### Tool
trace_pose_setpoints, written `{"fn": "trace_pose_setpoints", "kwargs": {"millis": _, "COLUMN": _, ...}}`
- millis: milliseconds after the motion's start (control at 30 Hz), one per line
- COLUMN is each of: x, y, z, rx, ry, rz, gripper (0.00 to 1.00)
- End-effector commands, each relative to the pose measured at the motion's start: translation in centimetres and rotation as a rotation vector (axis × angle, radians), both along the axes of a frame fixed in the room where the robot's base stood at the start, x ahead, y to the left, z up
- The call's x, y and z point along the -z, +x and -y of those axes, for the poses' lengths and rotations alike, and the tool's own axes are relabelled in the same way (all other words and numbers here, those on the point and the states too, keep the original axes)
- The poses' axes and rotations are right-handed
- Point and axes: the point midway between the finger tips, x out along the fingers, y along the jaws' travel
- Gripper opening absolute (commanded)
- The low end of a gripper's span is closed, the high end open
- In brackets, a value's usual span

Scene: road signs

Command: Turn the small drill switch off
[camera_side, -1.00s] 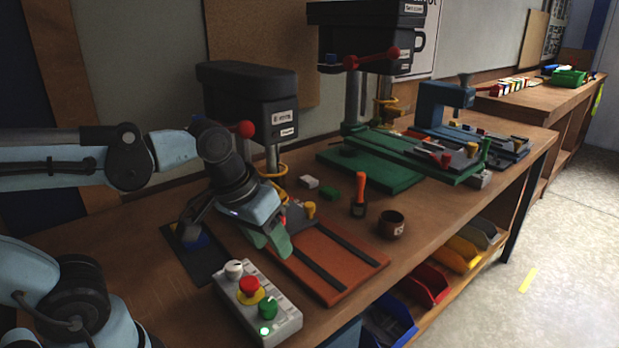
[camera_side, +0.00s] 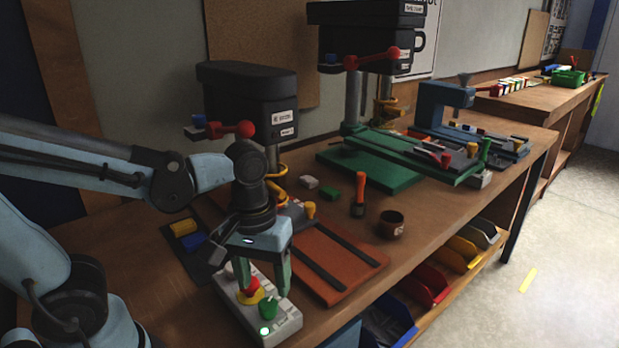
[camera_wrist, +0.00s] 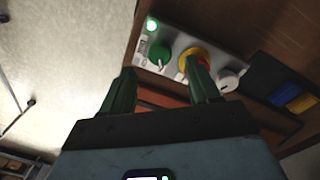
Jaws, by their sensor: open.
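The pale control box (camera_side: 240,318) stands at the bench's front edge before the small drill (camera_side: 250,95). It carries a green knob (camera_side: 268,307), a red button on a yellow collar (camera_side: 250,297) and a lit green lamp (camera_side: 264,331). Its white knob (camera_wrist: 228,80) is clear in the wrist view but largely hidden by my gripper in the side view. My gripper (camera_side: 264,287) is open and points down over the box, its green fingers apart and empty. In the wrist view, the fingertips (camera_wrist: 160,68) appear near the green knob (camera_wrist: 160,54) and the red button (camera_wrist: 203,62).
An orange base plate (camera_side: 335,265) lies right of the box. A dark mat (camera_side: 205,272) with blue and yellow blocks lies left. A larger drill (camera_side: 370,50) is behind.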

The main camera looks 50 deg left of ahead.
Motion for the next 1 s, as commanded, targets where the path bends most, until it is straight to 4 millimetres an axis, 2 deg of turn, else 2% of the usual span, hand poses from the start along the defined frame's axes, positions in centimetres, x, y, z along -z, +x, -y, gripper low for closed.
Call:
{"fn": "trace_pose_setpoints", "kwargs": {"millis": 200, "x": 2.4, "y": 0.1, "z": 0.1, "rx": 0.0, "ry": 0.001, "rz": 0.001, "gripper": 0.61}}
{"fn": "trace_pose_setpoints", "kwargs": {"millis": 433, "x": 4.2, "y": 0.2, "z": 0.2, "rx": 0.0, "ry": 0.001, "rz": 0.001, "gripper": 0.61}}
{"fn": "trace_pose_setpoints", "kwargs": {"millis": 933, "x": 4.9, "y": 0.1, "z": 0.2, "rx": 0.001, "ry": 0.001, "rz": 0.001, "gripper": 0.61}}
{"fn": "trace_pose_setpoints", "kwargs": {"millis": 1000, "x": 4.9, "y": 0.1, "z": 0.2, "rx": 0.0, "ry": 0.001, "rz": 0.001, "gripper": 0.5}}
